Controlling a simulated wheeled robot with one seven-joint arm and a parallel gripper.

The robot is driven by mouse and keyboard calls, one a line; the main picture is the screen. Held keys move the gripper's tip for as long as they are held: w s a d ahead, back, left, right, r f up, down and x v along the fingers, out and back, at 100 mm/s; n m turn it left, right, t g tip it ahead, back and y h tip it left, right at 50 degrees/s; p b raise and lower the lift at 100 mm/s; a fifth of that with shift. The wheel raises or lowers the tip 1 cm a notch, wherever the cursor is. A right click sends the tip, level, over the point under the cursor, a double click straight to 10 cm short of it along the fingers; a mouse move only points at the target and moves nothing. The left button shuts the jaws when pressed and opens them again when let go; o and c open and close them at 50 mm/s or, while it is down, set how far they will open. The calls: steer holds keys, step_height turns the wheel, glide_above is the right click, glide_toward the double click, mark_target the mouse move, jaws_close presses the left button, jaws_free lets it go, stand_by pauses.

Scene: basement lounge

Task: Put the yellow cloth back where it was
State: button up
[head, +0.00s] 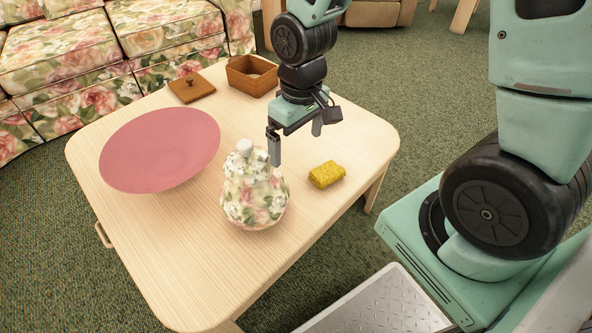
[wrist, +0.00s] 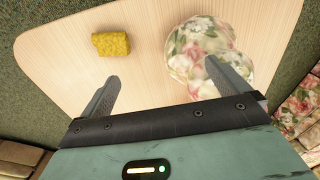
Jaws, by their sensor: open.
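The yellow cloth (head: 326,174) is a small folded bundle lying on the right part of the pale wooden table (head: 240,285). It also shows in the wrist view (wrist: 111,44), up and left of the fingers. My gripper (head: 295,143) is open and empty above the table, behind the cloth and the floral jar in the head view. The cloth is clear of both fingers.
A floral jar (head: 254,195) with a white top stands left of the cloth, close to one finger in the picture. A pink round plate (head: 160,150) is at the left. An open wooden box (head: 251,76) and its lid (head: 191,88) are at the back. A floral sofa (head: 70,60) stands behind.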

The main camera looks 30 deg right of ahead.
steer(key=s+a+r+n, duration=0.2)
steer(key=s+a+r, duration=0.2)
steer(key=s, duration=0.3)
steer(key=s+a+r+n, duration=0.2)
steer(key=s+a+r, duration=0.3)
steer(key=s+a, duration=0.1)
steer(key=shift+s+a+r+n, duration=0.15)
steer(key=shift+s+a+n, duration=0.15)
steer(key=shift+s, duration=0.55)
steer(key=shift+r, duration=0.1)
step_height(320, 180, up, 29)
steer(key=p, duration=2.9)
